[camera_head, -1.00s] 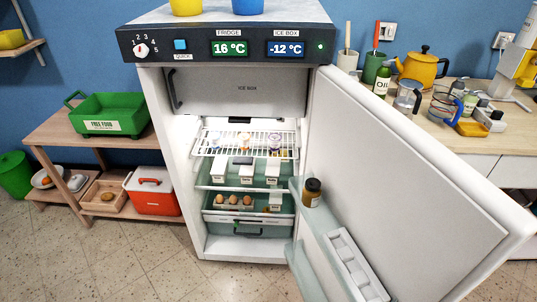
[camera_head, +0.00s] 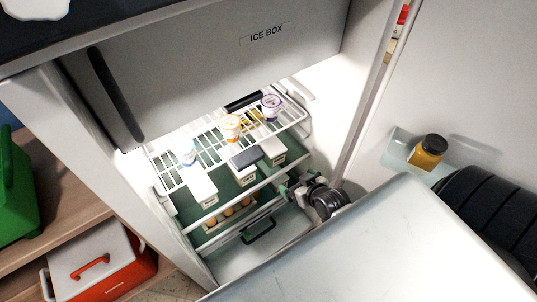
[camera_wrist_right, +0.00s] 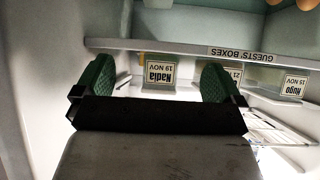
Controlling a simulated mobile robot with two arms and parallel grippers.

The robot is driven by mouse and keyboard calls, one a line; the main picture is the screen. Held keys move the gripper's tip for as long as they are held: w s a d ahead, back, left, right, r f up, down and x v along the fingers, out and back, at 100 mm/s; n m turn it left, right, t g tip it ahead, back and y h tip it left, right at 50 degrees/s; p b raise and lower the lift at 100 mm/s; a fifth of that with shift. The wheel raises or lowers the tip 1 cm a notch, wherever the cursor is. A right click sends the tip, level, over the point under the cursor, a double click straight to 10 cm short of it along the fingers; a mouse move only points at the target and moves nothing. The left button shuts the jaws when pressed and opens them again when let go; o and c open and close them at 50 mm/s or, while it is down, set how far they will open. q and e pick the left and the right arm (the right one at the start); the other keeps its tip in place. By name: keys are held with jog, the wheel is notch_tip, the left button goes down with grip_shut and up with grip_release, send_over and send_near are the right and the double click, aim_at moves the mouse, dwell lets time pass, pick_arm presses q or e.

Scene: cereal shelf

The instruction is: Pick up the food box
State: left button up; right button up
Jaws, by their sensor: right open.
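Three white food boxes stand in a row on a fridge shelf below the wire rack: a left one (camera_head: 202,190), a middle one with a dark top (camera_head: 243,160) and a right one (camera_head: 272,152). In the right wrist view, labels appear upside down: a box labelled Nadia (camera_wrist_right: 160,72), one reading 21 NOV (camera_wrist_right: 234,76) and one labelled Hugo (camera_wrist_right: 294,87). My right gripper (camera_head: 287,189) is inside the fridge, at the right end of the row. Its green fingers (camera_wrist_right: 158,80) are spread either side of the Nadia label, with nothing held. My left gripper is out of view.
The wire rack (camera_head: 207,140) above the boxes holds several cups, including an orange one (camera_head: 230,127). Eggs (camera_head: 230,213) sit below. The open door at right carries a jar (camera_head: 428,151). A red cooler (camera_head: 100,265) stands outside at left.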

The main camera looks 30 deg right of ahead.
aim_at(272, 144)
jog(key=w+r+t+b, duration=0.1)
jog(key=w+r, duration=0.1)
jog(key=w+r+b, duration=0.1)
jog(key=w+r, duration=0.1)
jog(key=w, duration=0.1)
jog(key=w+r+t+b, duration=0.1)
jog(key=w+r, duration=0.1)
jog(key=shift+w+a+r+t, duration=0.1)
jog(key=shift+w+t, duration=0.15)
jog(key=shift+t, duration=0.05)
jog(key=b+x, duration=0.1)
jog(key=x, duration=0.1)
jog(key=b+x, duration=0.1)
jog(key=x, duration=0.2)
jog(key=shift+w+a, duration=0.25)
jog(key=shift+w, duration=0.4)
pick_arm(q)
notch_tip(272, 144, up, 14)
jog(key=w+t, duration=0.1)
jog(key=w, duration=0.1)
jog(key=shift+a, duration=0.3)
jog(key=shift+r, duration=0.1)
pick_arm(e)
jog(key=shift+c, duration=0.5)
jog(key=c, duration=0.9)
jog(key=shift+c, duration=1)
jog(key=shift+r, duration=0.1)
